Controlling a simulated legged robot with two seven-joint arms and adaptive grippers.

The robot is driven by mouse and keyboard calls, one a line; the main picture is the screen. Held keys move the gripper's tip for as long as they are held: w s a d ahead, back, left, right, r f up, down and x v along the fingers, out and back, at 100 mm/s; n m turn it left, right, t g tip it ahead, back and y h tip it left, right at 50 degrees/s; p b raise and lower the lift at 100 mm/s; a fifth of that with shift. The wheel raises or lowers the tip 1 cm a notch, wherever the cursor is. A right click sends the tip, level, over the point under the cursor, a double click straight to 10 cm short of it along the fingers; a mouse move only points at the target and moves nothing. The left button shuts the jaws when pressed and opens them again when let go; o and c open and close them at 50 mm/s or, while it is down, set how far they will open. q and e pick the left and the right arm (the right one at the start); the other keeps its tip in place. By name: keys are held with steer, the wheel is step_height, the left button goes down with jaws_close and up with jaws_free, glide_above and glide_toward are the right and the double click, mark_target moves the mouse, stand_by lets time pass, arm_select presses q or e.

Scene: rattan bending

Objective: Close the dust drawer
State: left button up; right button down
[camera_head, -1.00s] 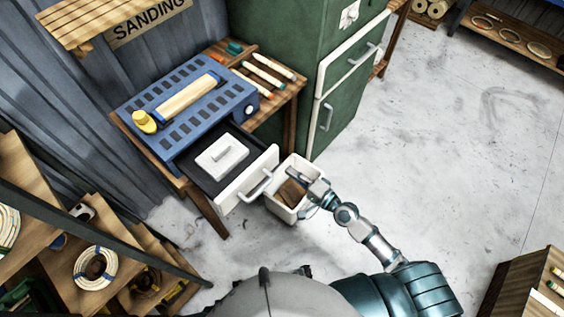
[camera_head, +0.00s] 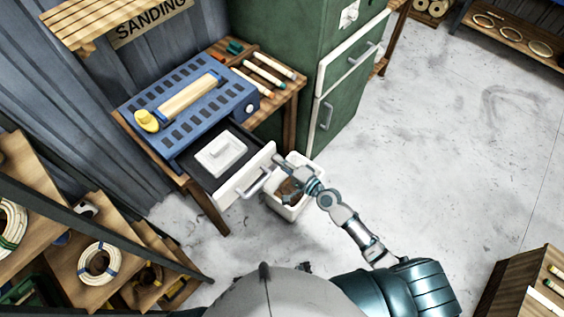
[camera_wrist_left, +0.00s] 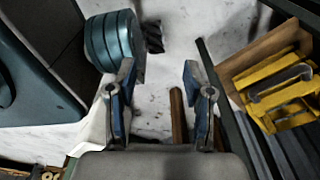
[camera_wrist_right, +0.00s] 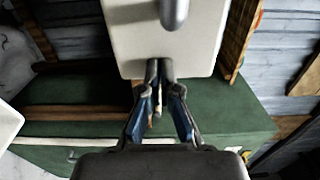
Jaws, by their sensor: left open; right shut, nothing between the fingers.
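The dust drawer, with its white front (camera_head: 238,178) and grey handle, stands partly pulled out beneath the blue sander (camera_head: 190,100). A white lidded piece (camera_head: 220,154) lies inside on its dark floor. My right gripper (camera_head: 279,163) is at the right end of the drawer front. In the right wrist view its fingers (camera_wrist_right: 158,66) are closed together, with nothing between them, at the edge of the white panel (camera_wrist_right: 165,45); the handle (camera_wrist_right: 174,13) is beyond. I cannot tell if they press on it. My left gripper (camera_wrist_left: 158,72) is open and empty over the floor, seen only in its wrist view.
A white bin (camera_head: 290,205) with brown contents stands on the floor below my right gripper. A green cabinet (camera_head: 335,110) stands right of the wooden bench. Wooden shelves with rattan coils (camera_head: 98,263) are at the lower left.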

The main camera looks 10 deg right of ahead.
glide_toward(240, 135)
steer(key=r, duration=0.1)
steer(key=s+d+r, duration=0.1)
steer(key=r, duration=0.1)
steer(key=shift+s, duration=0.15)
steer(key=b+x, duration=0.2)
steer(key=x, duration=0.8)
steer(key=shift+a+f+b, duration=0.1)
steer(key=shift+b, duration=0.2)
steer(key=shift+w+a, duration=0.35)
steer(key=shift+w, duration=0.2)
arm_select(q)
steer(key=w+d+r, duration=0.1)
steer(key=w+r, duration=0.2)
steer(key=w, duration=0.3)
steer(key=shift+w+d+r, duration=0.25)
arm_select(e)
steer(key=shift+d+r, duration=0.1)
steer(key=shift+r, duration=0.15)
steer(key=shift+r, duration=0.15)
